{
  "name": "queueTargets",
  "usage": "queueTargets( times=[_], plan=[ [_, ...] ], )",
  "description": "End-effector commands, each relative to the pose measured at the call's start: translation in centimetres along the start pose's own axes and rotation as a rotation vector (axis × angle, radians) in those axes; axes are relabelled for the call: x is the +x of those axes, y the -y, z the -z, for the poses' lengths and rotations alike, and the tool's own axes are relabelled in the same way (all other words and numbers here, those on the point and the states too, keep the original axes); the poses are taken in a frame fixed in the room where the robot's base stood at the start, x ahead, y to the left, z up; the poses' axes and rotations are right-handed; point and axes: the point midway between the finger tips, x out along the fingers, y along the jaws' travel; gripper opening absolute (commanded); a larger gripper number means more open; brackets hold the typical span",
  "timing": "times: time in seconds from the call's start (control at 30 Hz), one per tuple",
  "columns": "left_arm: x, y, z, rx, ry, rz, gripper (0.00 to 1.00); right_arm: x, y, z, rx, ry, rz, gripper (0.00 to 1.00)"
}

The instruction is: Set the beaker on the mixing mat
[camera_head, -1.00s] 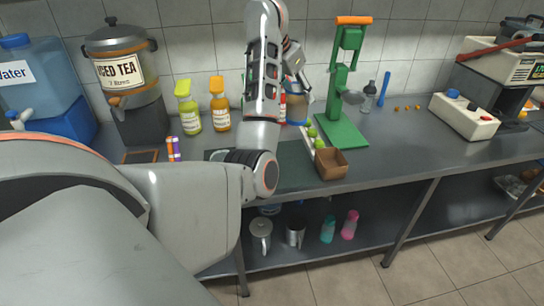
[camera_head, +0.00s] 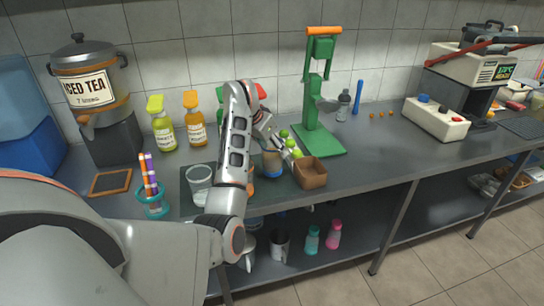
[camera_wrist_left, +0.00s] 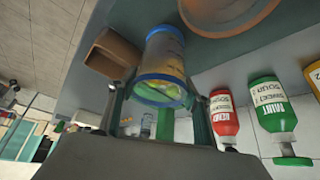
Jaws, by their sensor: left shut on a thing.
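The beaker (camera_head: 272,164), a clear cup with blue bands and a brownish body, is upright at the right part of the dark mixing mat (camera_head: 188,207). My left gripper (camera_head: 268,144) is shut on it; in the left wrist view the beaker (camera_wrist_left: 164,55) sits between the two fingers. I cannot tell whether its base touches the mat. My forearm hides the middle of the mat. My right gripper is not in view.
A brown box (camera_head: 310,173) and green limes (camera_head: 290,143) stand close right of the beaker, with the green press (camera_head: 318,135) behind. A clear glass (camera_head: 199,185) stands on the mat's left. Syrup bottles (camera_head: 195,125) line the wall.

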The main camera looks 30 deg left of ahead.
Motion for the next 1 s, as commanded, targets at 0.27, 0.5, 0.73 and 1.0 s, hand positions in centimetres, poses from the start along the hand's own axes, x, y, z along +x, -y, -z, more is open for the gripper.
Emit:
queueTargets(
  times=[0.27,0.5,0.73,1.0],
  plan=[
    [2.5,0.0,-1.5,0.001,0.001,0.001,0.00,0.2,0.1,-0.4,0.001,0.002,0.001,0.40],
    [2.5,0.0,-1.5,0.000,0.000,0.001,0.00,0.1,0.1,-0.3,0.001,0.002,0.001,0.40],
    [2.9,0.0,-1.7,0.000,0.001,0.000,0.56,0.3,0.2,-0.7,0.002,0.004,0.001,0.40],
    [2.9,0.0,-1.7,0.000,0.001,0.000,0.65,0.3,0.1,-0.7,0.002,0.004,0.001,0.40]
  ],
)
